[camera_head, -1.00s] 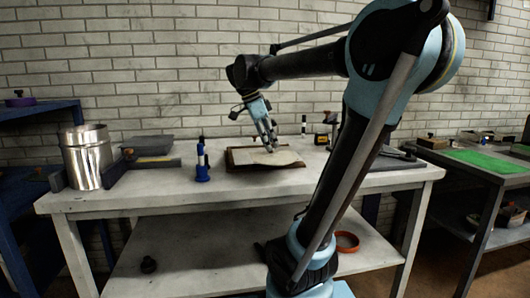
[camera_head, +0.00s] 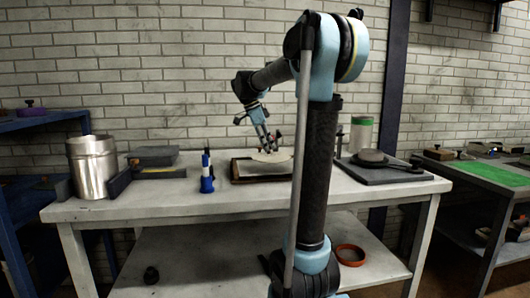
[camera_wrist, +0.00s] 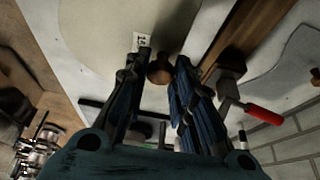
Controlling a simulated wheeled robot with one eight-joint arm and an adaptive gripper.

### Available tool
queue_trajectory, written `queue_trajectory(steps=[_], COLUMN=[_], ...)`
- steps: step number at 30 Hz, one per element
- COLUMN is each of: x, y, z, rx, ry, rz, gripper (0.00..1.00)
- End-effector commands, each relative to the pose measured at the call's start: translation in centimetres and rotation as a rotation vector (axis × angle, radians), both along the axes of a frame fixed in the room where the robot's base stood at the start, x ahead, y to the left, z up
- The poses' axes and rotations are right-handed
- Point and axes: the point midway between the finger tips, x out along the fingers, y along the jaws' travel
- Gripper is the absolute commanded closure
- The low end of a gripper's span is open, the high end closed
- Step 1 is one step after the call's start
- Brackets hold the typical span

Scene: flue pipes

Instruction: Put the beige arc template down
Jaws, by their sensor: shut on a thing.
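The beige arc template (camera_head: 272,156) is a thin flat plate, seen almost edge-on in the head view over the brown board (camera_head: 236,170). It also fills the upper left of the wrist view (camera_wrist: 105,28), with a small white label beside a round wooden knob (camera_wrist: 160,68). My gripper (camera_wrist: 157,76) has its two fingers on either side of that knob, shut on it. In the head view my gripper (camera_head: 270,147) points down onto the template. The template seems slightly above the board; contact beneath it is hidden.
On the bench stand a metal cylinder (camera_head: 92,167) at left, a blue bottle-like tool (camera_head: 207,176) left of the board, and a dark slab (camera_head: 385,173) with a round item at right. A red-handled tool (camera_wrist: 258,112) lies near the board. The bench front is clear.

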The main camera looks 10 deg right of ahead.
Motion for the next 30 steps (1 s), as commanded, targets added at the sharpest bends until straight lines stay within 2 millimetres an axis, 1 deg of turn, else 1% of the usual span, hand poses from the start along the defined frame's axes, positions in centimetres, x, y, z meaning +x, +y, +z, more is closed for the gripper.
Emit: queue_trajectory(steps=[1, 3, 11, 14, 18, 21, 29, 30], x=[0.7, 1.5, 2.7, 3.5, 3.3, 3.3, 3.3, 3.3], y=[0.0, 0.0, 0.0, 0.0, 0.1, 0.1, 0.2, 0.2], z=[0.0, 0.0, 0.0, 0.0, -2.2, -3.3, -3.5, -3.6], rx=[0.0, 0.0, 0.0, 0.0, 0.0, 0.0, 0.0, 0.0], ry=[0.0, 0.0, 0.0, 0.0, 0.0, 0.0, 0.0, 0.0], rz=[-0.001, 0.0, 0.0, 0.0, 0.001, 0.001, 0.002, 0.002], gripper=[1.0, 1.0, 1.0, 1.0, 1.0, 1.0, 1.0, 0.75])
